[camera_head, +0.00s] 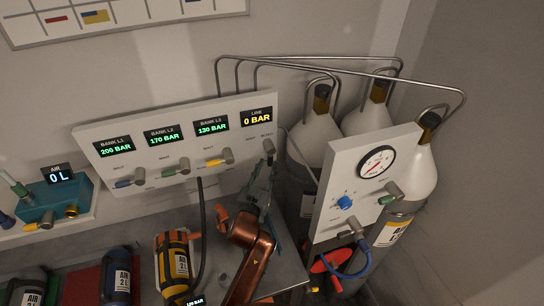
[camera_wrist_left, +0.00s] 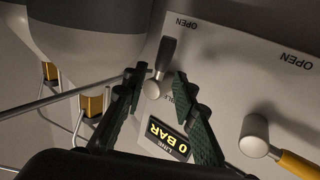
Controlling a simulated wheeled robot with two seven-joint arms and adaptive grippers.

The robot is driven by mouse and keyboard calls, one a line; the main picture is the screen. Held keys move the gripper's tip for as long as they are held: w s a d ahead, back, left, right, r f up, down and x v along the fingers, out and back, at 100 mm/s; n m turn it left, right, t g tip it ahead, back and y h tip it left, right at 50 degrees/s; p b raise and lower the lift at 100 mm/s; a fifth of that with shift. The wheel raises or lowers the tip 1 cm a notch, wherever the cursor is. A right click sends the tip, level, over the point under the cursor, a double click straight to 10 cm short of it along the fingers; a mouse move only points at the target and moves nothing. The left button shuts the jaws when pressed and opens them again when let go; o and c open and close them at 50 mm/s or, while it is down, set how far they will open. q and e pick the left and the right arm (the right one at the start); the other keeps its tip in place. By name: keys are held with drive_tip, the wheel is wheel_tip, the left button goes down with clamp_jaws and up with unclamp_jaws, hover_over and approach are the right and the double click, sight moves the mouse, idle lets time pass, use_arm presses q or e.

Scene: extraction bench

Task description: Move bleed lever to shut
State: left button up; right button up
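The bleed lever (camera_head: 269,147) is at the right end of the white bank panel (camera_head: 130,182), below the LINE display reading 0 BAR (camera_head: 257,117). In the left wrist view, which is upside down, the bleed lever (camera_wrist_left: 165,54) has a black handle on a pale round hub. Its handle tip points toward the panel edge, near an OPEN label (camera_wrist_left: 187,22). My left gripper (camera_head: 267,164) is just below the lever in the head view. In the wrist view its green fingers (camera_wrist_left: 160,78) are apart, with the hub between them; contact is unclear. My right gripper is not seen.
A yellow-handled lever (camera_wrist_left: 296,163) sits beside the bleed lever. The gauge panel (camera_head: 345,160) and grey cylinders (camera_head: 318,135) stand close on the right. Metal pipes (camera_head: 310,58) run above. Yellow (camera_head: 172,262) and dark (camera_head: 116,270) air bottles stand lower left.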

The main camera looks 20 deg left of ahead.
sight(269, 161)
use_arm(q)
drive_tip(key=w, duration=0.2)
drive_tip(key=w+f, duration=0.1)
drive_tip(key=w, duration=0.1)
drive_tip(key=shift+w+a, duration=0.1)
drive_tip(key=shift+w, duration=0.2)
drive_tip(key=shift+w+r, duration=0.1)
drive_tip(key=shift+w, duration=0.6)
drive_tip(key=shift+c, duration=0.3)
drive_tip(key=c, duration=0.6)
clamp_jaws()
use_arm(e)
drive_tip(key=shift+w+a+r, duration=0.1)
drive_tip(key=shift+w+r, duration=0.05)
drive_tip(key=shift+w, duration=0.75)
